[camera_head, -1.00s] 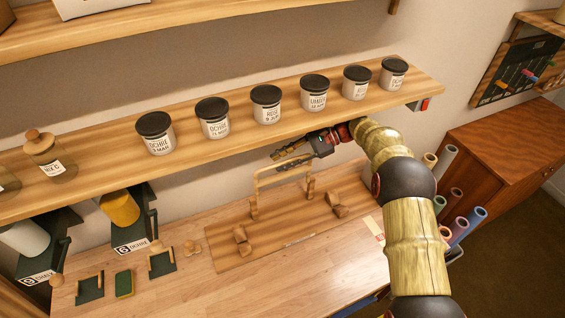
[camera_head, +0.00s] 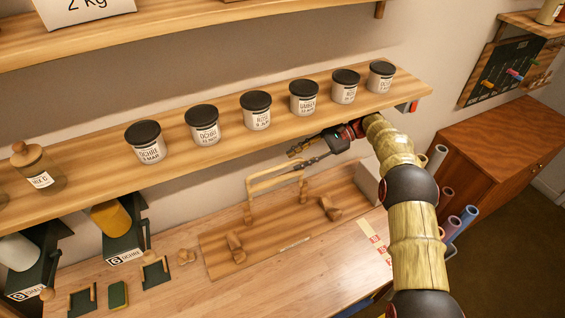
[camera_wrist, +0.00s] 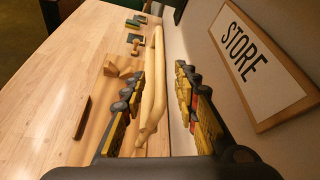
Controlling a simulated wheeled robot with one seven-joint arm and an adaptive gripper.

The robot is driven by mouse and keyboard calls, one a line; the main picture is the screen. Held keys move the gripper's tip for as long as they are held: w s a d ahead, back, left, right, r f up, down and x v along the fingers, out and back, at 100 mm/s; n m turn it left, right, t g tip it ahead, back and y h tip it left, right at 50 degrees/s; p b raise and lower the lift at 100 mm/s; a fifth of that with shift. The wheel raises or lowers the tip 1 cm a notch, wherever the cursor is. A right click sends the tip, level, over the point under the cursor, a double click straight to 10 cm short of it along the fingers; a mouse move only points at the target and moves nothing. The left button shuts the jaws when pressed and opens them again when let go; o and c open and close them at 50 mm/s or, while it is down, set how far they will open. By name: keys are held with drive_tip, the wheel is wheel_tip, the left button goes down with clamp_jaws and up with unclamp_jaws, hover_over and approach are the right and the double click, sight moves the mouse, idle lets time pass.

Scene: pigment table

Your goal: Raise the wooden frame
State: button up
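The wooden frame (camera_head: 277,181) is a pale, slim wooden hoop. It stands at the back edge of a wooden board (camera_head: 270,238) on the table. In the wrist view the frame's rail (camera_wrist: 154,90) runs lengthwise away from the camera, with its near part between my two fingers. My gripper (camera_head: 297,158) is near the right end of the frame's top bar, below the shelf. In the wrist view my gripper (camera_wrist: 163,105) is open, with a clear gap between its fingers. I cannot tell whether either finger touches the rail.
A shelf (camera_head: 215,140) with several lidded jars runs just above my gripper. Wooden blocks (camera_head: 330,208) sit on the board. Dispensers (camera_head: 120,228) stand at left. A STORE sign (camera_wrist: 262,62) is on the wall close to one finger. The front tabletop (camera_head: 230,295) is mostly clear.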

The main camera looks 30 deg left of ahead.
drive_tip(key=w+d, duration=0.4)
drive_tip(key=shift+d, duration=0.25)
idle(0.4)
